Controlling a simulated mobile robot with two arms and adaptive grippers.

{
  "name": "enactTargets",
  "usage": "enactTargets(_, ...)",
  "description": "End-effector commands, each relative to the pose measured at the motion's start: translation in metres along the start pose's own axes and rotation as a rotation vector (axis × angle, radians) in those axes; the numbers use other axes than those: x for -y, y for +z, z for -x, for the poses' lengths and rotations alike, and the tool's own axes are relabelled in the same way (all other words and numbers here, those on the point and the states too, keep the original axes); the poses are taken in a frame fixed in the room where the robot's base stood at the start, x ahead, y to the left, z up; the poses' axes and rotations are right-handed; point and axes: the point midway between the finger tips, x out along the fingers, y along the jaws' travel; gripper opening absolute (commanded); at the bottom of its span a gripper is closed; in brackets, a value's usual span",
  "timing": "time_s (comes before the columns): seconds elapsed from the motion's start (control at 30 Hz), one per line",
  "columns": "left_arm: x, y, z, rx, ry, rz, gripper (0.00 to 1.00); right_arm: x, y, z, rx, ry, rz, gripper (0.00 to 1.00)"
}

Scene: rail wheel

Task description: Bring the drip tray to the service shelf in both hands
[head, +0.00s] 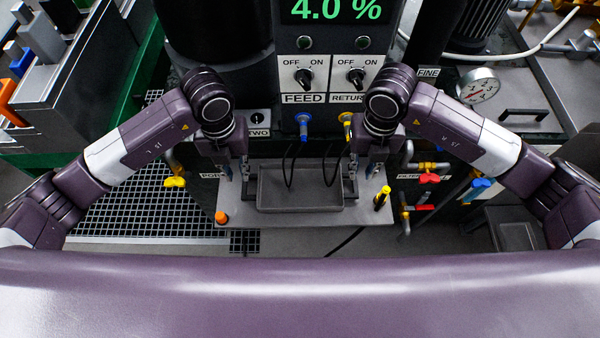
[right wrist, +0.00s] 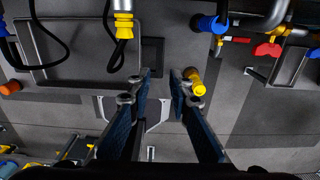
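The drip tray (head: 300,190) is a shallow dark grey rectangular tray. It lies on a light grey ledge (head: 285,219) below the control panel in the head view. It also shows at the upper left of the right wrist view (right wrist: 85,62). My left gripper (head: 236,172) is just left of the tray, pointing down, its fingers apart. I cannot tell which surface is the service shelf.
Black hoses (head: 291,168) hang over the tray from the blue fitting (head: 303,122) and yellow fitting (head: 346,120). A yellow-capped marker-like item (head: 382,198) and an orange knob (head: 221,217) are on the ledge. Valves with red (head: 429,179) and blue handles are on the right.

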Motion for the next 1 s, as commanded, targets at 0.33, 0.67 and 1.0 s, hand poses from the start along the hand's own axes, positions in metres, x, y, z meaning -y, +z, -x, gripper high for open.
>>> enactTargets(0.33,0.006,-0.001,0.001,0.002,-0.006,-0.008,0.19,0.000,0.000,0.000,0.000,0.000,0.000,0.19)
enactTargets(0.67,0.006,-0.002,-0.021,-0.002,-0.006,-0.007,0.19,0.000,-0.002,-0.022,-0.005,-0.001,0.000,0.19)
enactTargets(1.0,0.007,-0.001,-0.068,-0.001,-0.007,-0.007,0.19,0.000,-0.001,-0.069,-0.003,-0.001,-0.001,0.19)
